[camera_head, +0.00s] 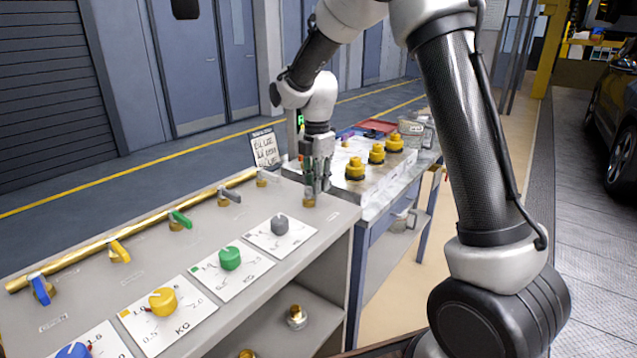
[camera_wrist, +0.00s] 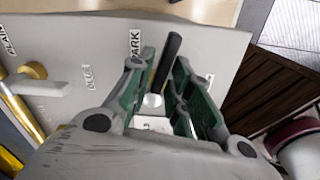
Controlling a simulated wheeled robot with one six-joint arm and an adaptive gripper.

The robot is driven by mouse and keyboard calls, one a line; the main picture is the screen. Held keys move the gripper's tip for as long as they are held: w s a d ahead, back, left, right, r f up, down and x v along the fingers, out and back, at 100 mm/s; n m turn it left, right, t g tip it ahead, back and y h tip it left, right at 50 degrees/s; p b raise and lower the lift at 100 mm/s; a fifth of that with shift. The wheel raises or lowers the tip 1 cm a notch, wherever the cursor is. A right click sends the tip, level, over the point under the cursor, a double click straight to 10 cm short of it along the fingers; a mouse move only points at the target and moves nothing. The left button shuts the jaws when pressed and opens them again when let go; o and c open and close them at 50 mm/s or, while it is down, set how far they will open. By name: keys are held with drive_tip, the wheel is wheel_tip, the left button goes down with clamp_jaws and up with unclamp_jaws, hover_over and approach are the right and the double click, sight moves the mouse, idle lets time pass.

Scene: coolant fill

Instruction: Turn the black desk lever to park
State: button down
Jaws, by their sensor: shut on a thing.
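The black desk lever (camera_wrist: 168,62) stands between my gripper's fingers in the wrist view. It runs from a silver hub (camera_wrist: 152,100) up and slightly right. The "PARK" label (camera_wrist: 135,42) lies on the desk just left of the lever's far end, and the lever is angled to its right. My gripper (camera_head: 318,187) points down at the desk's far right corner in the head view, over the lever's brass base (camera_head: 309,201). There the lever itself is mostly hidden by the fingers. My gripper (camera_wrist: 165,75) is closed around the lever.
The grey desk (camera_head: 190,250) carries coloured knobs, including a green one (camera_head: 230,258), and a row of small levers along a brass pipe (camera_head: 130,233). A bench (camera_head: 385,190) with yellow knobs (camera_head: 377,153) adjoins it on the right. A sign (camera_head: 264,148) stands behind.

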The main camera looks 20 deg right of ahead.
drive_tip(key=shift+w+a+n, duration=0.15)
drive_tip(key=shift+w+n, duration=0.15)
drive_tip(key=shift+n, duration=0.8)
drive_tip(key=c, duration=1.5)
unclamp_jaws()
drive_tip(key=shift+r, duration=0.15)
wheel_tip(320, 180, up, 12)
